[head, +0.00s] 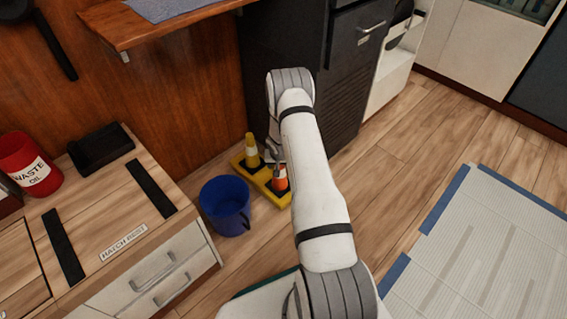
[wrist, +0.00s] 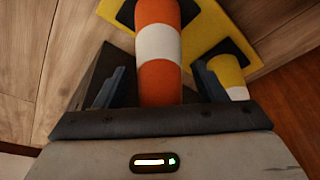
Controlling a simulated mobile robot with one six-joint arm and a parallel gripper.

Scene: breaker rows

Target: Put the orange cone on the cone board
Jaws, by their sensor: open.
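The orange cone (head: 280,180) with a white band stands upright at the near end of the yellow cone board (head: 264,187). In the wrist view the orange cone (wrist: 158,78) rises between the two fingers of my gripper (wrist: 161,76). The fingers are open, with a gap on each side of the cone. The cone's lower end meets a black square on the yellow board (wrist: 212,25). A yellow cone (head: 251,153) with a white band stands at the board's far end. In the head view my gripper is partly hidden by my arm, just above the orange cone.
A blue bucket (head: 225,206) stands on the floor just left of the board. A dark cabinet (head: 345,75) rises behind my arm. A wooden-topped unit with drawers (head: 155,275) is at left, with a red waste oil can (head: 29,165).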

